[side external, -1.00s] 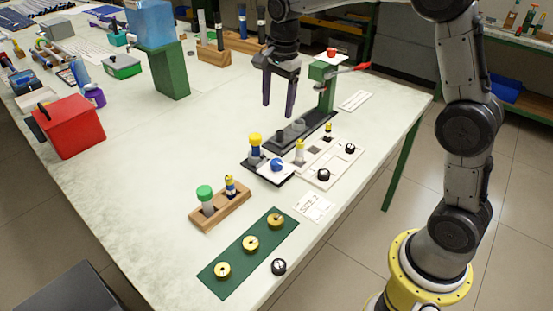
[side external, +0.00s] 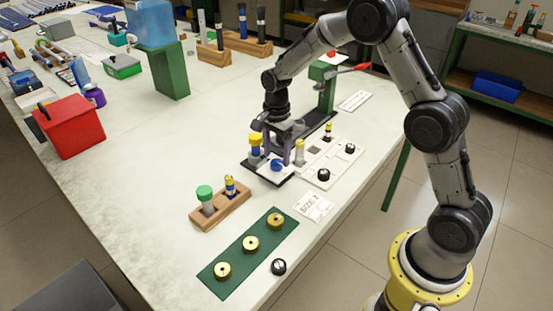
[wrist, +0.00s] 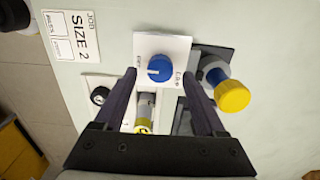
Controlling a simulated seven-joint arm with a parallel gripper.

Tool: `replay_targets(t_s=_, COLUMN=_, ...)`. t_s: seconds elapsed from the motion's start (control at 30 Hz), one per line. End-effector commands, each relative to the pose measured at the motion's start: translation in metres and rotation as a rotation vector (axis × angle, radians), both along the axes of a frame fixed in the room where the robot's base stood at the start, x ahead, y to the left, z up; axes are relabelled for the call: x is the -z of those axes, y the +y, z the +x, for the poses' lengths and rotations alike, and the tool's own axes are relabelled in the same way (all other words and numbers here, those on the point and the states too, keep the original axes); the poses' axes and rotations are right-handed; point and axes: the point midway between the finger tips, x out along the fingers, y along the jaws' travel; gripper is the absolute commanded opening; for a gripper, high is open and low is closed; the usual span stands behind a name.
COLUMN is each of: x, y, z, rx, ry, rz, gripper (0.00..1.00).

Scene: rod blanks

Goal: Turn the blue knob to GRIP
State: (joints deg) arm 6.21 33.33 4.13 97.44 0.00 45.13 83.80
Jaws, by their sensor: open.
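The blue knob (wrist: 161,67) sits on a white plate (wrist: 172,44) in the wrist view. A pale mark on the knob points toward the left of that view. Small lettering stands on the plate on both sides of the knob, too small to read surely. The knob also shows in the side view (side external: 277,165). My gripper (wrist: 159,78) is open, with one finger on each side of the knob as seen from the wrist. In the side view my gripper (side external: 277,157) is low, right by the knob. I cannot tell whether the fingers touch it.
A yellow-capped post (wrist: 232,95) stands close to the right finger. A grey and yellow rod (wrist: 145,108) stands between the fingers, nearer the palm. A black knob (wrist: 100,95) is left. A green stand with a red lever (side external: 325,90) rises behind. The table's front left is clear.

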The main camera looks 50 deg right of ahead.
Motion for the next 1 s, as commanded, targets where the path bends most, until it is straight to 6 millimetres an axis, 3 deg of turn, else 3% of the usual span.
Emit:
replay_targets(t_s=0.2, x=0.021, y=0.000, z=0.000, rx=0.000, ry=0.001, rz=0.000, gripper=0.73)
replay_targets(t_s=0.57, x=0.024, y=0.000, z=0.000, rx=0.000, ry=0.000, rz=0.000, gripper=0.71)
replay_targets(t_s=0.9, x=0.024, y=0.000, z=0.000, rx=0.000, ry=0.000, rz=0.000, gripper=0.10)
replay_targets(t_s=0.97, x=0.024, y=0.000, z=0.000, rx=0.000, ry=0.000, rz=0.000, gripper=0.00)
replay_targets(t_s=1.0, x=0.024, y=0.000, z=0.000, rx=0.000, ry=0.000, rz=0.000, gripper=0.00)
